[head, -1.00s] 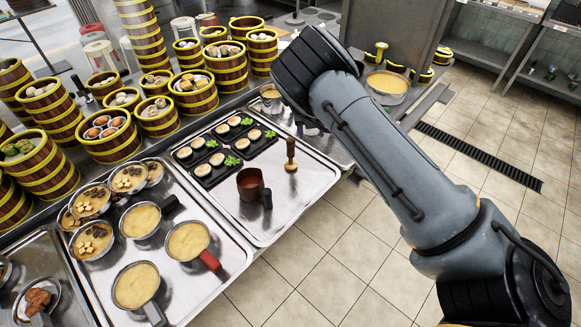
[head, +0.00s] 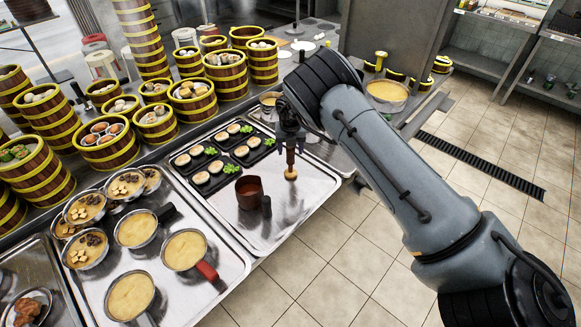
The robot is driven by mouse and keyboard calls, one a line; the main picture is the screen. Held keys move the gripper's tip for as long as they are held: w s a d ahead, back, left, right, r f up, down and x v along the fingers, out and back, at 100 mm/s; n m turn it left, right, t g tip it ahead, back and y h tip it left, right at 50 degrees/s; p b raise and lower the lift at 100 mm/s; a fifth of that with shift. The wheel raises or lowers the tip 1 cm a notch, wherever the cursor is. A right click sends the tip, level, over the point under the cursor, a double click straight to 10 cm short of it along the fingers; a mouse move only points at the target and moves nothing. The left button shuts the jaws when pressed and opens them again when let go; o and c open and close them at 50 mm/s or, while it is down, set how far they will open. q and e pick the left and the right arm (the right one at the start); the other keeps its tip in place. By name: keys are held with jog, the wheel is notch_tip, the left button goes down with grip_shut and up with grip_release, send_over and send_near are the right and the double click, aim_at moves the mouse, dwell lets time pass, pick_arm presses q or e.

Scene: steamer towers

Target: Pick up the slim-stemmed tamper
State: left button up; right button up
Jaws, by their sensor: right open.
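The slim-stemmed tamper (head: 291,173) stands upright on the right part of a metal tray (head: 314,192). It has a thin brown stem and a round, pale wooden base. My right gripper (head: 291,148) points down over it with its open fingers about the upper stem. The top of the tamper is hidden by the gripper, and I cannot tell whether the fingers touch it. My left gripper is not in view.
A brown metal pitcher (head: 248,192) with a dark handle stands left of the tamper. Black trays of small round pieces (head: 216,167) with green garnish lie behind it. Pans of yellow food fill the tray at left. Steamer baskets (head: 194,98) tower at the back left.

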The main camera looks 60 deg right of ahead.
aim_at(291, 161)
jog(key=f, duration=0.3)
jog(key=shift+w+d+f, duration=0.1)
jog(key=shift+w+d, duration=0.05)
jog(key=shift+d, duration=0.05)
jog(key=shift+c, duration=0.2)
grip_shut()
